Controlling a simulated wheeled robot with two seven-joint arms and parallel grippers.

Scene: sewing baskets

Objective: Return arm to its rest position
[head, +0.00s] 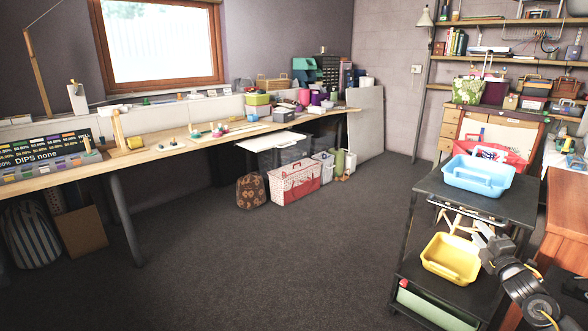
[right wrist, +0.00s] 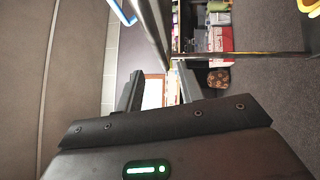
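My right gripper (head: 483,238) is at the lower right of the head view, beside the right edge of the yellow basket (head: 450,262). Whether it touches the basket I cannot tell. In the right wrist view its two fingers (right wrist: 161,90) stand apart with nothing between them, so it is open and empty. My right arm (head: 530,295) runs down to the lower right corner. My left gripper and arm are not in view.
A black cart (head: 425,205) carries a blue basket (head: 478,176) on its top shelf; the yellow basket stands on the shelf below. A wooden desk (head: 567,215) is close on the right. A long workbench (head: 190,148) lines the left wall. The carpet (head: 250,265) between is clear.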

